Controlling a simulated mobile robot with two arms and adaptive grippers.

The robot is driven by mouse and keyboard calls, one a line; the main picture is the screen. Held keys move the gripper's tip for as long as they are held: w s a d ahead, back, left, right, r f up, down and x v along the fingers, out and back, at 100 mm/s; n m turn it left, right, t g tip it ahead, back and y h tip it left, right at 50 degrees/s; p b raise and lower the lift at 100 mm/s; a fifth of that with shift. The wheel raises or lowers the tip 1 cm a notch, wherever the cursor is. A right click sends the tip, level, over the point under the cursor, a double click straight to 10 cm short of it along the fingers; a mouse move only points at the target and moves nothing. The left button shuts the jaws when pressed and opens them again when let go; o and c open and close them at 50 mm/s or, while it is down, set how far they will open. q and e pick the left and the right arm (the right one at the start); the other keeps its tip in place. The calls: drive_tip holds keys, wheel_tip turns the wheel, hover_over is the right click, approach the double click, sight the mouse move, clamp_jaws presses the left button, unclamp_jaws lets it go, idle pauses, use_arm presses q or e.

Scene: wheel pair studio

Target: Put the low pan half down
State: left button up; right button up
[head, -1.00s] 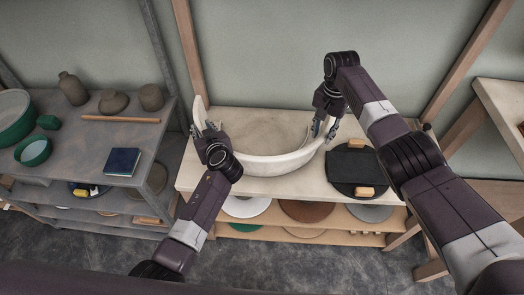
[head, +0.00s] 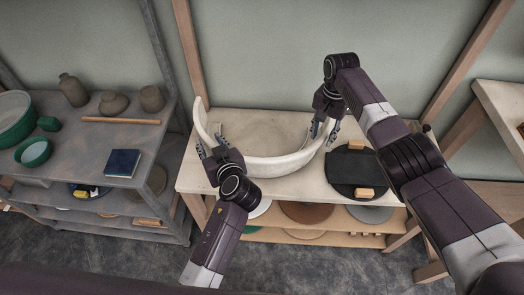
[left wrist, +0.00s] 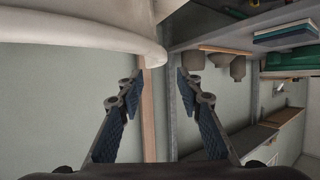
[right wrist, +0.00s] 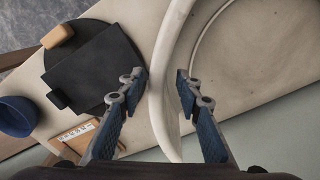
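The low pan half (head: 272,165) is a cream curved wall, like a half ring, on the pale work table, its curve towards me. Its left end stands up tall in the head view. My left gripper (head: 210,146) is open and empty, just in front of that left end. In the left wrist view the pan's rounded edge (left wrist: 95,38) passes above the fingers, outside the gap. My right gripper (head: 323,128) is at the right end. In the right wrist view its parted fingers stand on either side of the pan wall (right wrist: 168,100); contact is hard to judge.
A dark round board (head: 345,185) with a black slab and wooden blocks lies close to the right of the pan. A grey shelf (head: 85,150) with pots, green bowls and a blue book stands to the left. Round discs fill the shelf below the table.

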drive_tip(key=shift+r, duration=0.1)
use_arm(q)
drive_tip(key=shift+s+d+r, duration=0.25)
drive_tip(key=shift+s+d, duration=0.05)
drive_tip(key=shift+s, duration=0.2)
use_arm(e)
wheel_tip(320, 180, up, 12)
use_arm(q)
drive_tip(key=shift+s, duration=0.1)
use_arm(e)
drive_tip(key=shift+f, duration=0.2)
